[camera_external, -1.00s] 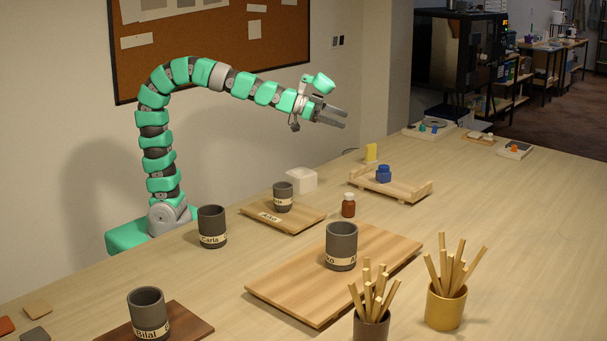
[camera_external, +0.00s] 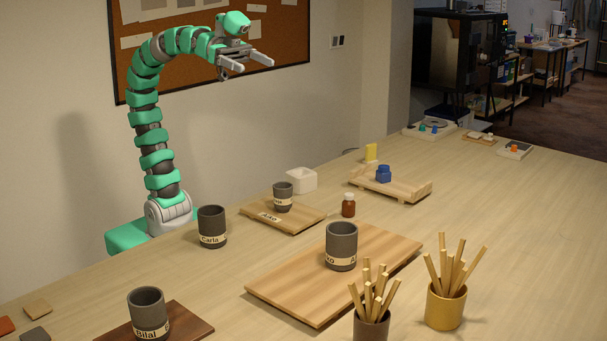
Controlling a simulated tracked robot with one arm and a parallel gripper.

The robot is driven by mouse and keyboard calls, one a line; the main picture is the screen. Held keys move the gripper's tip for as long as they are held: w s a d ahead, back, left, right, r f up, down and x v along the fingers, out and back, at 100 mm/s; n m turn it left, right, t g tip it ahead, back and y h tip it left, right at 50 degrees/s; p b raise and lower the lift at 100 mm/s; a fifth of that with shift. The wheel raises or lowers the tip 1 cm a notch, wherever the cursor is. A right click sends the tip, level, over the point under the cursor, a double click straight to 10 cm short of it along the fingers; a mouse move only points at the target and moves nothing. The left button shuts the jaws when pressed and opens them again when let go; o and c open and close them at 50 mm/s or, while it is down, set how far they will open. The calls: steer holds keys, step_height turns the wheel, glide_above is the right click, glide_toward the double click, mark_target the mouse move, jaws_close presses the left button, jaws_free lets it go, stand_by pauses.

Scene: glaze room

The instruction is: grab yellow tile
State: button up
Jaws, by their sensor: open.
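The yellow tile (camera_external: 371,153) stands upright on the table at the far side, behind a wooden tray (camera_external: 408,196) that holds a blue jar (camera_external: 383,174). My gripper (camera_external: 266,61) is open and empty, high above the table in front of the pinboard. It is up and to the left of the yellow tile, well apart from it. The lower edge of the tile is close to the tray's back edge in the picture; I cannot tell whether they touch.
A white box (camera_external: 301,180), a brown bottle (camera_external: 348,206) and a small dark cup (camera_external: 283,196) on a board stand between my arm and the tray. Dark cups (camera_external: 212,227) and (camera_external: 341,246) and stick holders (camera_external: 446,304) stand nearer.

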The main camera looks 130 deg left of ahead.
steer(key=c, duration=0.8)
steer(key=shift+c, duration=0.2)
